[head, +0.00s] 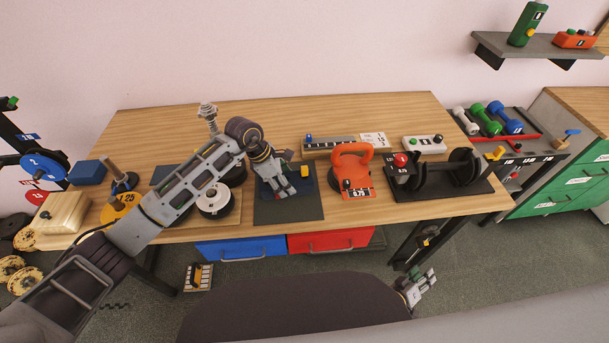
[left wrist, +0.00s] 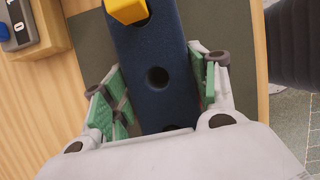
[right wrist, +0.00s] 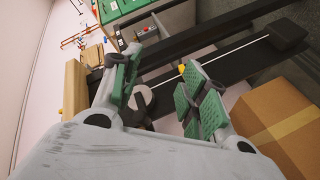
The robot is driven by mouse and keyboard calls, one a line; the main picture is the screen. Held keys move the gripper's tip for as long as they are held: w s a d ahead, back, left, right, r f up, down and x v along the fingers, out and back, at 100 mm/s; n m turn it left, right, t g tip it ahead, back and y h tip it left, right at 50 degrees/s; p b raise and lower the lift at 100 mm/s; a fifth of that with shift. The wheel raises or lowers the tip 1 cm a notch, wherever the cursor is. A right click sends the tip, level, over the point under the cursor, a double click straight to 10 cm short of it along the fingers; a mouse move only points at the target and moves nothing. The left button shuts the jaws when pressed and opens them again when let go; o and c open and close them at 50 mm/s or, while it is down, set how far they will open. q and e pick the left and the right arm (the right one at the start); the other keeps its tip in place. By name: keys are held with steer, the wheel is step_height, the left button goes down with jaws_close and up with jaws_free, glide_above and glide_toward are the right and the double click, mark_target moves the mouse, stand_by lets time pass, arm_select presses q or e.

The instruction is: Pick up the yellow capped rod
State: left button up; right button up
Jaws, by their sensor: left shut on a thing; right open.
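A yellow cap (left wrist: 127,9) shows at the top edge of the left wrist view, on a dark blue block (left wrist: 158,45) with round holes. I cannot see a rod below the cap. In the head view the yellow cap (head: 304,171) shows just right of my left gripper (head: 290,188), above the dark mat (head: 290,210). My left gripper's fingers (left wrist: 163,98) lie on both sides of the blue block and are shut on it. My right gripper (head: 418,288) is open and empty, low beyond the table's front right; its fingers also show in the right wrist view (right wrist: 160,95).
An orange kettlebell-shaped thing (head: 352,170) stands right of the mat, and a black dumbbell rack (head: 440,180) beyond it. A white disc (head: 213,200) lies left of the mat. Blue (head: 243,247) and red (head: 330,240) drawers sit below the table (head: 290,112). A cardboard box (right wrist: 275,125) is near my right gripper.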

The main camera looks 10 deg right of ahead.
steer(key=w+a+r+m+h, duration=0.2)
steer(key=a+r+m+h, duration=0.25)
steer(key=r, duration=0.95)
steer(key=w+a+r+m+h, duration=0.25)
steer(key=r+m+h, duration=0.2)
steer(key=r, duration=0.95)
steer(key=w+a+r+m+h, duration=0.1)
steer(key=a+r+m+h, duration=0.35)
steer(key=r, duration=0.95)
steer(key=n+t+y, duration=1)
steer(key=n+y, duration=0.6)
steer(key=y, duration=1.2)
glide_toward(305, 171)
steer(key=shift+s+d+f, duration=0.1)
steer(key=shift+s+d, duration=0.05)
steer(key=shift+s, duration=0.35)
steer(key=shift+w, duration=0.15)
steer(key=shift+w+a, duration=0.15)
steer(key=shift+w, duration=1.5)
steer(key=shift+w+a, duration=0.1)
steer(key=shift+w, duration=1.6)
